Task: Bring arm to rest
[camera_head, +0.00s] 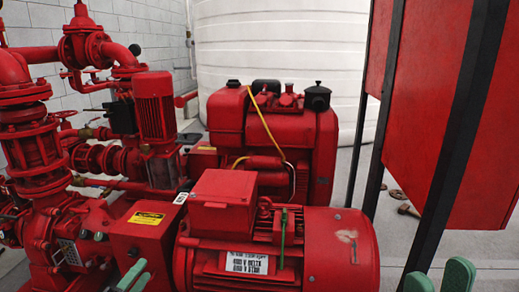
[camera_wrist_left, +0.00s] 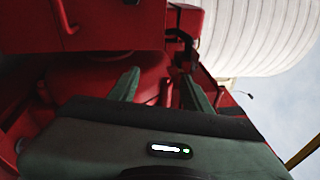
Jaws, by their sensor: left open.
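My left gripper (camera_head: 137,275) shows its green fingertips at the bottom left of the head view, in front of the red pump set. In the left wrist view, its two green fingers (camera_wrist_left: 158,78) stand apart with nothing held between them, close to red machinery. My right gripper (camera_head: 439,276) shows two green fingertips at the bottom right of the head view. A gap shows between them and nothing is seen held; the rest of it is out of frame.
A red electric motor (camera_head: 340,250) fills the bottom middle, with a red engine (camera_head: 300,140) behind it. Red pipes and valves (camera_head: 35,150) crowd the left. A red cabinet on black posts (camera_head: 455,120) stands at the right. A white tank (camera_head: 285,50) is behind.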

